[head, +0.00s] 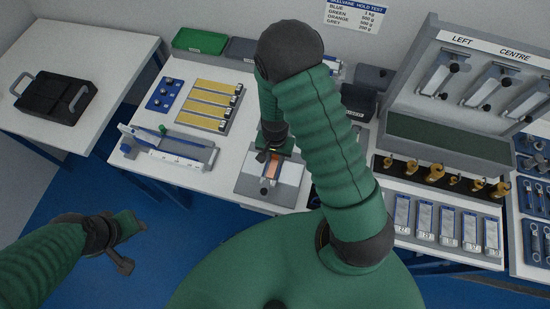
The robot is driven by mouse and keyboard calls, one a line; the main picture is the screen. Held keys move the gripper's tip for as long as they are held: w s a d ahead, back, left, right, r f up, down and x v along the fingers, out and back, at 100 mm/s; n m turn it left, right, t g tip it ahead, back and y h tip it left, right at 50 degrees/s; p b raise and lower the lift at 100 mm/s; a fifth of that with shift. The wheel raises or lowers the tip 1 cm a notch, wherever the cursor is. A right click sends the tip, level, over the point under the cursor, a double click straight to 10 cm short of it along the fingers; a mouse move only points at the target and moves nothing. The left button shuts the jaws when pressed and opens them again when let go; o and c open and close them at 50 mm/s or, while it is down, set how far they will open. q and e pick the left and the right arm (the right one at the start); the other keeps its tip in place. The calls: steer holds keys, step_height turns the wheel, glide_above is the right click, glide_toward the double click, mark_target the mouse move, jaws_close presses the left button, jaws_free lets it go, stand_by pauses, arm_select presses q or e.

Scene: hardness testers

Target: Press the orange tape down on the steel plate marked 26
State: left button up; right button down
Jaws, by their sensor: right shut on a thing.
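The orange tape (274,167) shows as a short strip over a pale steel plate (290,172) in a grey fixture at the front edge of the middle table. My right gripper (272,154) is shut just above it, at the strip's far end, and appears to hold the tape. The fingertips are small and partly hidden, so I cannot tell how much of the tape touches the plate. No number is readable on this plate. My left gripper (130,240) hangs over the blue floor at the lower left, away from the tables; its jaws are unclear.
Several labelled plates (448,222) stand in a row at the right, below brass weights (430,171) and a test stand (450,137). Yellow strips (210,103) and a blue-grey long device (168,148) lie left of the fixture. A black case (53,95) sits on the left table.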

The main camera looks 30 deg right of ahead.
mark_target(274, 161)
steer(key=shift+s+a+f, duration=0.2)
steer(key=shift+s+f, duration=0.15)
steer(key=shift+s, duration=0.05)
stand_by(0.4)
steer(key=c, duration=1.1)
jaws_free()
steer(key=r, duration=0.4)
steer(key=w+r, duration=0.1)
steer(key=r, duration=0.1)
steer(key=shift+d+r+p, duration=0.1)
steer(key=shift+d+p, duration=0.05)
steer(key=shift+p, duration=0.25)
arm_select(q)
steer(key=shift+w+d+r, duration=0.1)
steer(key=shift+w+r, duration=0.2)
steer(key=shift+r, duration=0.15)
arm_select(e)
steer(key=s+a+r+n, duration=0.1)
steer(key=r+n, duration=0.2)
steer(key=r, duration=0.1)
steer(key=s+a+r+n+t, duration=0.1)
steer(key=r+n, duration=0.2)
steer(key=r, duration=0.2)
steer(key=s+a+r+n+t, duration=0.1)
steer(key=s+a+r+n, duration=0.1)
steer(key=r+n, duration=0.1)
steer(key=shift+a+r+n, duration=0.1)
steer(key=shift+r+n, duration=0.2)
steer(key=shift+r, duration=0.55)
